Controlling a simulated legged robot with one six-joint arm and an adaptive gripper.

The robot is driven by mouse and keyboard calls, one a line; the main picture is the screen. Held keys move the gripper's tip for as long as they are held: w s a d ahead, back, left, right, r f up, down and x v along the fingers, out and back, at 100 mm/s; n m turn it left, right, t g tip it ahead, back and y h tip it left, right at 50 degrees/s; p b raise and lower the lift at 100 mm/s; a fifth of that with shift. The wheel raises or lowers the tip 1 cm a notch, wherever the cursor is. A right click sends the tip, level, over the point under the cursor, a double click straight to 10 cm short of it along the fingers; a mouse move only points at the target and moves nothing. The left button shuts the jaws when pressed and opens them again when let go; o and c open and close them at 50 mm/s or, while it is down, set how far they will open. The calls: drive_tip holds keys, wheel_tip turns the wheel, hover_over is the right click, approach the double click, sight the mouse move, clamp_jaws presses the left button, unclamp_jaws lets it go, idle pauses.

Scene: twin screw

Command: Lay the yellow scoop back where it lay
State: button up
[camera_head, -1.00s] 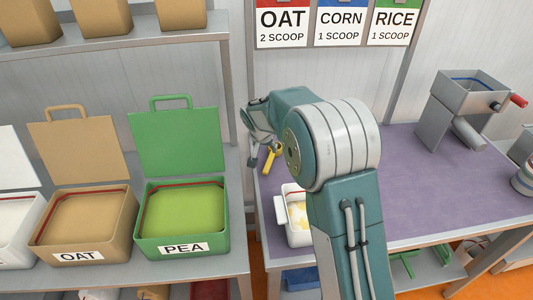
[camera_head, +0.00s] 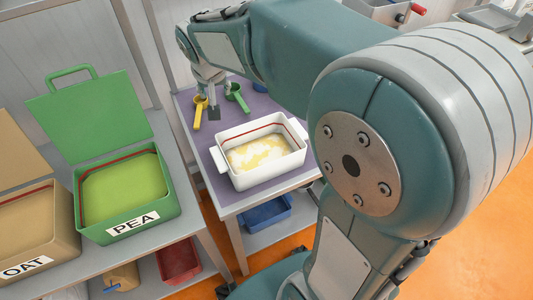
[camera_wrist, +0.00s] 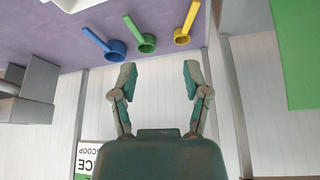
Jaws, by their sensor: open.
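The yellow scoop (camera_head: 197,114) lies on the purple tabletop. In the wrist view, the yellow scoop (camera_wrist: 184,33) lies in a row with a green scoop (camera_wrist: 146,43) and a blue scoop (camera_wrist: 115,50). My gripper (camera_wrist: 159,73) is open, with nothing between its fingers. In the wrist view its fingertips show apart from the scoops. In the head view my gripper (camera_head: 212,104) is over the table, between the yellow scoop and the green scoop (camera_head: 237,97).
A white tub (camera_head: 262,177) with pale yellow contents stands on the table in front of the scoops. At left are the open green PEA box (camera_head: 135,232) and the tan OAT box (camera_head: 42,262). A grey hopper (camera_head: 388,9) stands at the back.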

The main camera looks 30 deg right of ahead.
drive_tip(key=s+d+r+n+y, duration=0.1)
drive_tip(key=s+n, duration=0.1)
drive_tip(key=s, duration=2.1)
drive_tip(key=shift+d+r+n+t, duration=0.15)
drive_tip(key=shift+d+n+t, duration=0.25)
